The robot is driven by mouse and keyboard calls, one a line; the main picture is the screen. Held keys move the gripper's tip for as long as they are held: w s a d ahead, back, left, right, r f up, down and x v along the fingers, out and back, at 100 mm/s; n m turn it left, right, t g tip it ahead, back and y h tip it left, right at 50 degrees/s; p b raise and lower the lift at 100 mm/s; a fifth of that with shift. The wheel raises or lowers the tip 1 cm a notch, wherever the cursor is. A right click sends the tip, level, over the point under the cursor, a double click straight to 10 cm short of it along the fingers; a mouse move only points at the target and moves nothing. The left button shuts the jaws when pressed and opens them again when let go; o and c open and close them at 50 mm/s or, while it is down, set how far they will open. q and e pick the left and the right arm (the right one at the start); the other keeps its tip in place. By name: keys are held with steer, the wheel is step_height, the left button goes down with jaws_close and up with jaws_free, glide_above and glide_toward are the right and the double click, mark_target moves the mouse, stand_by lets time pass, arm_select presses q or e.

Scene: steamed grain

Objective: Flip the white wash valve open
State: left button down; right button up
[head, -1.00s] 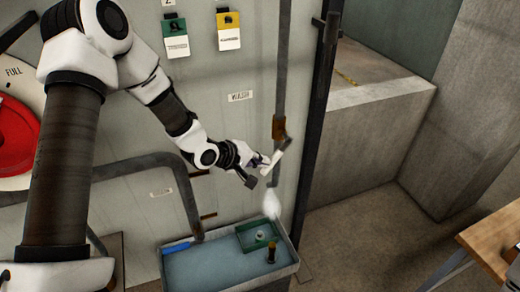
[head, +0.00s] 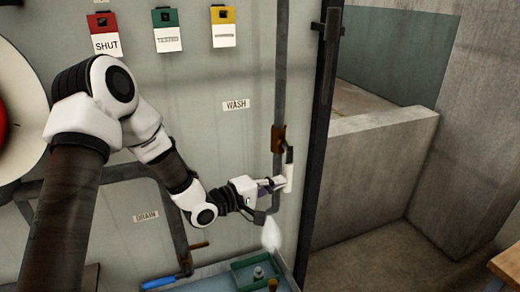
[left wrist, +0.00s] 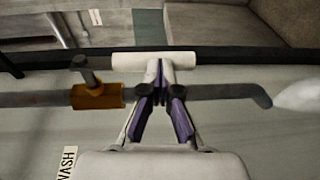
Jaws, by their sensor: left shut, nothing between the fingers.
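The white wash valve handle (head: 289,172) hangs downward, roughly parallel to the vertical pipe, below the brass valve body (head: 278,138) and right of the WASH label (head: 236,105). In the left wrist view the handle (left wrist: 128,62) is a white bar lying along the pipe, beside the brass body (left wrist: 97,96). My left gripper (head: 282,184) is shut and empty, with its fingertips at the handle's lower part. In the left wrist view the fingertips (left wrist: 160,72) seem to touch the bar, but contact is unclear. A white plume (head: 272,235) is below the spout. My right gripper is out of view.
A basin with a green tray (head: 243,281) stands below the spout. A blue-handled drain valve (head: 160,282) is at lower left. Red, green and yellow tags (head: 223,20) hang above. A dark post (head: 318,120) and a concrete wall (head: 375,165) are to the right.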

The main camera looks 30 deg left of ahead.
mark_target(287, 151)
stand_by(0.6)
arm_select(q)
step_height(287, 151, up, 9)
steer(key=shift+d, duration=0.1)
steer(key=shift+r, duration=0.5)
